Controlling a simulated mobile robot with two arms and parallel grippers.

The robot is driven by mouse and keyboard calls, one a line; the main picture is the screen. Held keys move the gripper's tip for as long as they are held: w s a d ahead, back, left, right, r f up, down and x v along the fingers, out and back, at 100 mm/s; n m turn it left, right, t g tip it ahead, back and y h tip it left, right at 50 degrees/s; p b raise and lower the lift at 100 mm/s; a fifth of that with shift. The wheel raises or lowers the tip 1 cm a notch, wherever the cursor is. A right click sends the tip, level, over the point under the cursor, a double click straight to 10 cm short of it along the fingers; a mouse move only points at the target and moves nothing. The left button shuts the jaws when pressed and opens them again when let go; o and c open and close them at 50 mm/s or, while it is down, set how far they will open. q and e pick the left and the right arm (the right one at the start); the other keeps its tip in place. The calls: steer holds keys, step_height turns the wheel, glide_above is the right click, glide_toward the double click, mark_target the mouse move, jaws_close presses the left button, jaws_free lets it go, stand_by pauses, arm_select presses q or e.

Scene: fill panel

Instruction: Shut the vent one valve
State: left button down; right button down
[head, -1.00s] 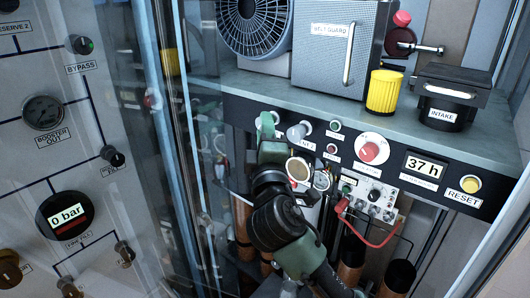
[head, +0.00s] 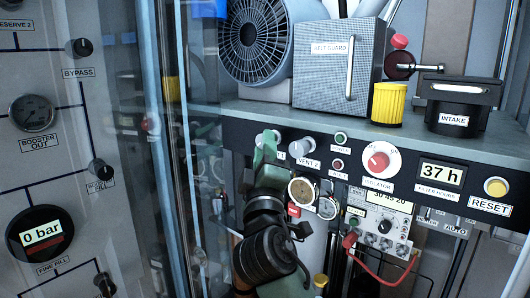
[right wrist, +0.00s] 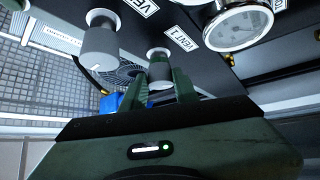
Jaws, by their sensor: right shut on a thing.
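The vent one valve is a grey-white knob (right wrist: 158,62) beside the VENT 1 label (right wrist: 181,38) in the right wrist view. My right gripper (right wrist: 161,80) is shut on this knob, with one green finger on each side. In the head view my right gripper (head: 268,140) is at the left end of the black panel and mostly hides the knob and its label. The similar VENT 2 knob (head: 302,147) is just to its right, and it also shows in the right wrist view (right wrist: 100,42). My left gripper is not in view.
A round gauge (head: 301,190) hangs close by my right wrist. A red cable (head: 375,270) runs from a small meter box (head: 383,222) below the panel. A glassy partition is on the left.

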steer(key=c, duration=1.1)
jaws_free()
steer(key=shift+a, duration=0.1)
steer(key=b+v, duration=0.2)
steer(key=v, duration=0.5)
steer(key=shift+s+f, duration=0.15)
steer(key=shift+s, duration=0.15)
